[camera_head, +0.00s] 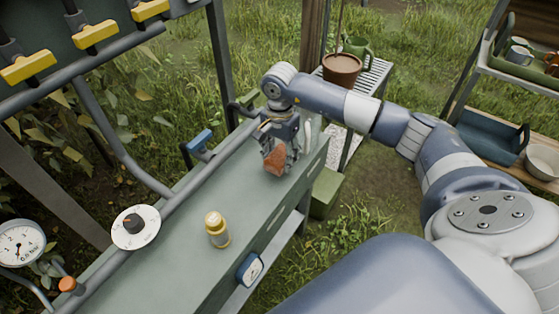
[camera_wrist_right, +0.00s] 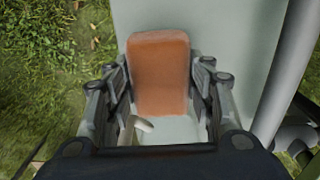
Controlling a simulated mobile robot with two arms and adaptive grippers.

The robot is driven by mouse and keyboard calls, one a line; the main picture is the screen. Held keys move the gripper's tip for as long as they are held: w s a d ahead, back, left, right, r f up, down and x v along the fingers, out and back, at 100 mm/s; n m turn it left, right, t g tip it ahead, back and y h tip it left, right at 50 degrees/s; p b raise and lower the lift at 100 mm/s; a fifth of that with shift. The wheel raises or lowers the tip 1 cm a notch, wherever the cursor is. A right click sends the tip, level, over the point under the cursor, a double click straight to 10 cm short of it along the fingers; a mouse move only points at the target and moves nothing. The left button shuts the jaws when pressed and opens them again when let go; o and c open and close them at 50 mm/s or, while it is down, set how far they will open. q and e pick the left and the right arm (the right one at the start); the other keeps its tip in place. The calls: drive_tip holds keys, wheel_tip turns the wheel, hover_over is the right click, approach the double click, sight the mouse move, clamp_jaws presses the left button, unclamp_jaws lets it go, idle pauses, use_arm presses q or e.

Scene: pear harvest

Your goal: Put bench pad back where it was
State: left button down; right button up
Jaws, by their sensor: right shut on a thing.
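The bench pad is an orange-brown block (camera_head: 276,160) with rounded corners. It is at the far end of the grey-green bench (camera_head: 180,262). My right gripper (camera_head: 281,158) is over that end of the bench and shut on the pad. In the right wrist view the pad (camera_wrist_right: 160,72) is between the two fingers of the gripper (camera_wrist_right: 160,100). I cannot tell whether the pad touches the bench top. A small pale thing (camera_wrist_right: 140,124) shows near the pad's lower edge in the wrist view. My left gripper is not in view.
A yellow-capped bottle (camera_head: 217,230) stands on the bench. A white dial (camera_head: 135,227) and a gauge (camera_head: 20,243) are at the left. A blue-handled valve (camera_head: 199,140) sits behind the bench. A brown pot (camera_head: 341,68) stands on a slatted stand beyond it.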

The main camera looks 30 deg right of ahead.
sight(280, 163)
drive_tip(key=shift+w+d+f, duration=0.1)
drive_tip(key=shift+w+f, duration=0.05)
drive_tip(key=shift+w, duration=0.05)
wheel_tip(280, 163, down, 3)
drive_tip(key=shift+r+p, duration=0.15)
drive_tip(key=shift+p, duration=0.3)
drive_tip(key=shift+f, duration=0.25)
drive_tip(key=shift+f, duration=0.1)
drive_tip(key=shift+f+b, duration=0.15)
drive_tip(key=shift+b, duration=0.15)
drive_tip(key=o, duration=0.9)
drive_tip(key=shift+o, duration=0.2)
drive_tip(key=shift+r, duration=0.2)
